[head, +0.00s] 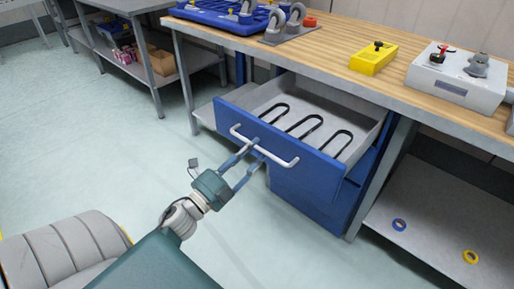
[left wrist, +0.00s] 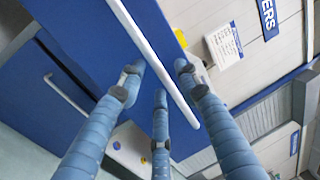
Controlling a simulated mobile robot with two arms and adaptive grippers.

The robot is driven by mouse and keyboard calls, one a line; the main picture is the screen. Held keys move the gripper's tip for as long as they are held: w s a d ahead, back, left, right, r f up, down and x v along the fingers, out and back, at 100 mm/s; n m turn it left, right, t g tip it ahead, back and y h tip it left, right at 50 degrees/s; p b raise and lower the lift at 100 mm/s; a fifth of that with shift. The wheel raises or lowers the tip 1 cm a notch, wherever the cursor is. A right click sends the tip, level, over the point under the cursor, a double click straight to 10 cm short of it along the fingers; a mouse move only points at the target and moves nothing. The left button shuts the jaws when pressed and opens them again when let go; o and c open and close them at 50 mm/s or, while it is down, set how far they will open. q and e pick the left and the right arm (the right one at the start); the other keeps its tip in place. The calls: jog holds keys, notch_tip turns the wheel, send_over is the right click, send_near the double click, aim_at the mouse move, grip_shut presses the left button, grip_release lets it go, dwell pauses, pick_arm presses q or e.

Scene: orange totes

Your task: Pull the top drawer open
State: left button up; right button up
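The top drawer (head: 285,140) is a blue-fronted drawer with a grey inside, under the wooden workbench. It stands pulled far out, and several dark U-shaped loops show inside. Its white bar handle (head: 281,157) runs across the front and also crosses the left wrist view (left wrist: 152,62). My left gripper (head: 247,149) is at the handle, with its blue fingers on either side of the bar. In the left wrist view the fingertips (left wrist: 160,76) are spread, with gaps to the bar. My right gripper is not in view.
A blue lower drawer front (head: 305,198) is shut below. The workbench (head: 335,45) carries a yellow box (head: 373,57) and a grey control box (head: 455,80). A low shelf (head: 425,235) with two tape rolls is at the right. Open floor (head: 100,150) lies left.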

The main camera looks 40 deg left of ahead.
pick_arm(q)
jog(key=v, duration=1)
